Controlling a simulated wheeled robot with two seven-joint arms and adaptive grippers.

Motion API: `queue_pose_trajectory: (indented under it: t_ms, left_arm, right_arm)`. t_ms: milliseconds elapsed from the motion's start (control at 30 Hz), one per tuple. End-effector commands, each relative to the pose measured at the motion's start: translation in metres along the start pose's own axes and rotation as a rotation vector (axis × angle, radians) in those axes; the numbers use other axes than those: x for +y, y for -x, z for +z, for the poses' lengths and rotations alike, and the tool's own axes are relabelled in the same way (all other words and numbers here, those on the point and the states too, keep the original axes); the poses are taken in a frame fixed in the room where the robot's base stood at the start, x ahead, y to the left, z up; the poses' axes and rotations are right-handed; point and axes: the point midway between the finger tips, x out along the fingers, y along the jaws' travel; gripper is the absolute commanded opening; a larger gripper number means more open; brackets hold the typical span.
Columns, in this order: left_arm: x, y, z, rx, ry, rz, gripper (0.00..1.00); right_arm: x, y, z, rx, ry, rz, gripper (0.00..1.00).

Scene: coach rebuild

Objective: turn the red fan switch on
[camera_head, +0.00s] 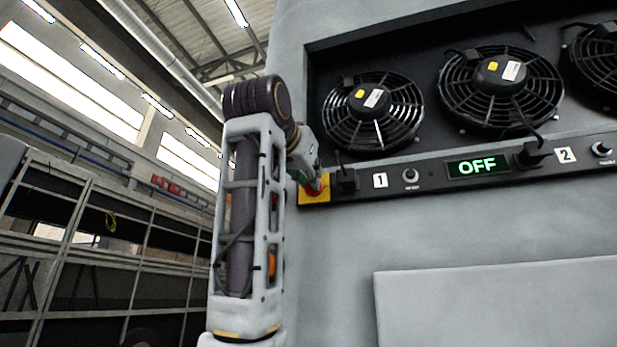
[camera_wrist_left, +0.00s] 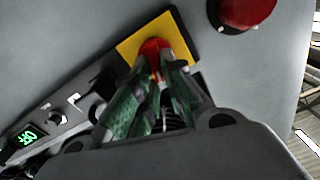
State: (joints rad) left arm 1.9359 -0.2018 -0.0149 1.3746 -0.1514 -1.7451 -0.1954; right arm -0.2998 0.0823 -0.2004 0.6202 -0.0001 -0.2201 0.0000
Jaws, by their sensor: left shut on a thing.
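The red fan switch (camera_head: 314,188) sits on a yellow plate (camera_head: 307,198) at the left end of the black panel strip. In the left wrist view the red switch (camera_wrist_left: 153,48) stands on its yellow plate (camera_wrist_left: 129,48). My left gripper (camera_head: 318,178) is at the switch, and in the left wrist view its green-grey fingers (camera_wrist_left: 158,75) are closed on the red knob. The fingers hide part of the knob. A display (camera_head: 478,167) on the strip reads OFF in green. My right gripper is not in view.
Several black fans (camera_head: 372,112) sit in the recess above the strip. Small knobs (camera_head: 410,175) and number labels line the strip. A larger red round thing (camera_wrist_left: 247,12) is near the switch in the left wrist view. A flat grey panel (camera_head: 500,305) is below.

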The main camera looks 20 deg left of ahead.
Motion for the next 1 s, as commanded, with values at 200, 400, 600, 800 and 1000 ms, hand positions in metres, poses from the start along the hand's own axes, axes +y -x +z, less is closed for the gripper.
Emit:
queue_pose_trajectory:
  t_ms: [200, 400, 600, 800, 1000]
  left_arm:
    - [0.002, 0.001, 0.001, 0.002, -0.196, -0.004, 0.00]
    - [0.005, 0.001, 0.002, 0.002, -0.386, -0.003, 0.00]
    - [0.008, 0.000, 0.003, 0.000, -0.577, -0.003, 0.00]
    - [0.010, 0.000, 0.005, 0.000, -0.767, -0.002, 0.00]
    - [0.012, 0.000, 0.007, -0.001, -0.956, -0.002, 0.00]
  right_arm:
    - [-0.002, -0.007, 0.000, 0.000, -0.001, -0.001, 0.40]
    - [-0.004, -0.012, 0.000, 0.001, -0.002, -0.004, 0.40]
    - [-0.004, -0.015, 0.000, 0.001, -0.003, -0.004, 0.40]
    - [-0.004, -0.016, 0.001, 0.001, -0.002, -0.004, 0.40]
    - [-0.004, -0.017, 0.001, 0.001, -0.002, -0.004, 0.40]
